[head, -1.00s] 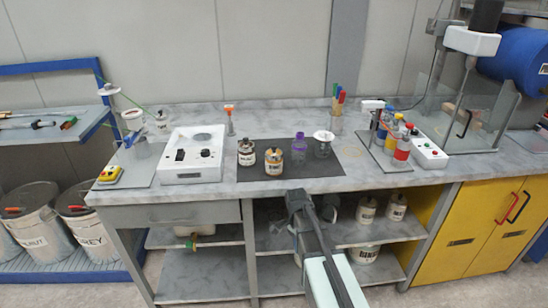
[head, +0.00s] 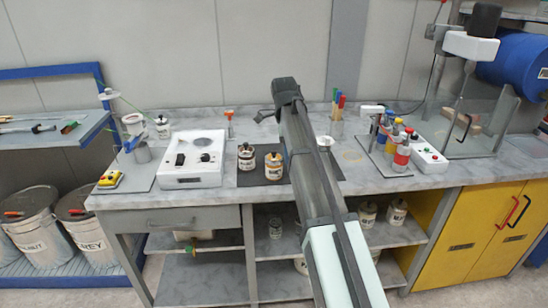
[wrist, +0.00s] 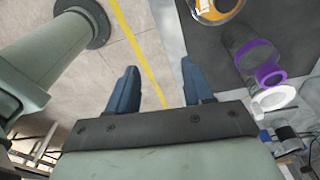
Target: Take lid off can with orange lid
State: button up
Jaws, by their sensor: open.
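The can with the orange lid (head: 273,166) stands upright on the dark mat, just left of my raised arm in the head view. Its orange top (wrist: 216,8) is cut by the upper edge of the wrist view, beyond and right of the fingers. My gripper (wrist: 160,75) is open with nothing between its two blue fingers.
A dark-lidded can (head: 246,157) stands left of the orange-lidded one. A purple-ringed container (wrist: 258,62) stands to its right. My arm hides part of the mat. A white device (head: 193,160) lies left; several coloured bottles (head: 402,150) stand right.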

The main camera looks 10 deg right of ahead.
notch_tip(320, 180, up, 10)
jog(key=n+y, duration=0.1)
jog(key=n, duration=0.1)
send_over(274, 151)
jog(key=shift+t, duration=0.4)
notch_tip(274, 151, down, 14)
jog(key=shift+r, duration=0.25)
jog(key=shift+c, duration=0.3)
grip_shut()
